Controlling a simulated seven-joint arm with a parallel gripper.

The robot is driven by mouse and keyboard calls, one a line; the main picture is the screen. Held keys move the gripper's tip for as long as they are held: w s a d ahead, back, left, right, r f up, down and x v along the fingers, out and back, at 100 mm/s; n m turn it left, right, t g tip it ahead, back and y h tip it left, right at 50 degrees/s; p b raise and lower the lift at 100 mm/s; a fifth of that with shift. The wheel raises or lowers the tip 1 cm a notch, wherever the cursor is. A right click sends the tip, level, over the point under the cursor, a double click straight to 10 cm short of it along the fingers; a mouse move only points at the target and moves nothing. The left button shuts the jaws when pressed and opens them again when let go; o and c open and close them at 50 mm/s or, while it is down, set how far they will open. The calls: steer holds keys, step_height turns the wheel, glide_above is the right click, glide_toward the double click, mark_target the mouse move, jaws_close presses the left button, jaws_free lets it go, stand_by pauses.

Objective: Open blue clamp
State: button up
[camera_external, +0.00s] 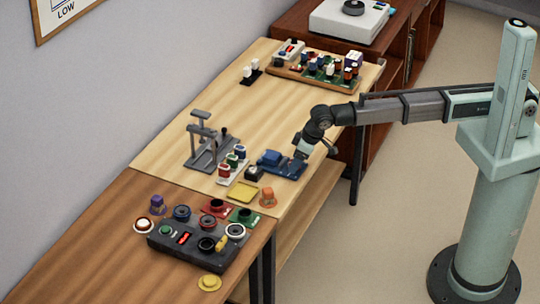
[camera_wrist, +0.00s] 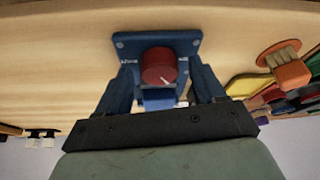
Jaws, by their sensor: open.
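The blue clamp (camera_external: 270,158) sits on the light wood table near its front edge, partly hidden by my gripper (camera_external: 298,158). In the wrist view the clamp shows as a blue plate (camera_wrist: 185,41) with screws at its corners and small light lettering. A dark red round knob (camera_wrist: 158,66) with a white pointer mark stands on it. My gripper (camera_wrist: 161,70) is open, with one finger on each side of the knob. I see no clear contact with the knob. The lower part of the clamp is hidden by my gripper.
A grey stand (camera_external: 207,152) and a white rack with coloured pieces (camera_external: 233,172) stand left of the clamp. A yellow tray (camera_external: 243,192) and an orange piece (camera_external: 267,197) lie nearer the front. A filled wooden tray (camera_external: 300,78) stands at the back.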

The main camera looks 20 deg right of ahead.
steer(key=shift+c, duration=0.4)
steer(key=c, duration=1)
steer(key=shift+w+n+g+y, duration=0.15)
steer(key=shift+n+g, duration=0.4)
steer(key=shift+n, duration=0.95)
steer(key=shift+w+n+g+y, duration=0.1)
steer(key=shift+n+g+y, duration=0.3)
steer(key=shift+n, duration=1.1)
steer(key=shift+s+g, duration=0.1)
steer(key=shift+g, duration=0.15)
steer(key=o, duration=1.1)
steer(key=shift+h, duration=0.25)
steer(key=shift+d+f, duration=0.1)
